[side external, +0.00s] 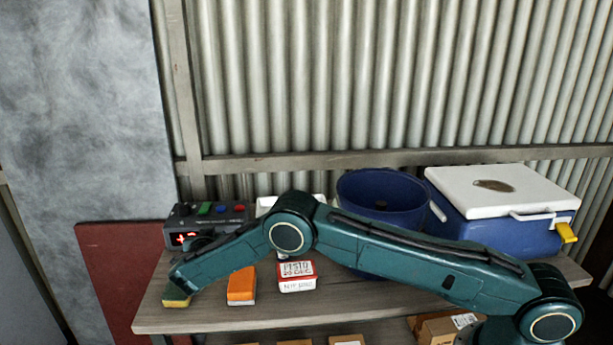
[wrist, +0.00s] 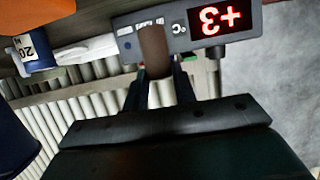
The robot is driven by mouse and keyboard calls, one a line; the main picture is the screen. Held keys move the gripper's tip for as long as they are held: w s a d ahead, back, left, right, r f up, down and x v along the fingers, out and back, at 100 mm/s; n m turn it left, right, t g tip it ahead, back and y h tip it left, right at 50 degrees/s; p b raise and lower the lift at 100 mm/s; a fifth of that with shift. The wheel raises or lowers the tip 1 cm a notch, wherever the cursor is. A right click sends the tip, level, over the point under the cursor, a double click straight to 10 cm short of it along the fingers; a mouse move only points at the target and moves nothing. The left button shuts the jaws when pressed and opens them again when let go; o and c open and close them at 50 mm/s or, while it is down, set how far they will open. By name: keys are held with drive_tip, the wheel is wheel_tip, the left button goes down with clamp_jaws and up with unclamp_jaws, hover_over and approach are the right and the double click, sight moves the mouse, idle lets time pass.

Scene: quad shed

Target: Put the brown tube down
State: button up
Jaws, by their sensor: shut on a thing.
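The brown tube (wrist: 153,50) shows in the wrist view, its rounded end in front of the grey display unit. My gripper (wrist: 157,78) is shut on it, with one dark finger on each side. The tube's lower part is hidden between the fingers, and I cannot tell whether it touches any surface. In the side external view my arm reaches left over the wooden shelf (side external: 225,322). The gripper and the tube are hidden there behind the arm.
The display unit (side external: 212,228) with red digits stands at the shelf's back left. An orange block (side external: 241,287), a red-and-white box (side external: 296,277), a blue bucket (side external: 385,190) and a blue cooler (side external: 505,237) with white lid stand rightward. A yellow block (side external: 176,302) is at the front left.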

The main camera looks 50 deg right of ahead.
drive_tip(key=shift+f, duration=2.5)
drive_tip(key=shift+f, duration=0.1)
drive_tip(key=o, duration=1)
drive_tip(key=shift+s+a+r, duration=0.25)
drive_tip(key=shift+a+r, duration=0.1)
drive_tip(key=v, duration=1.1)
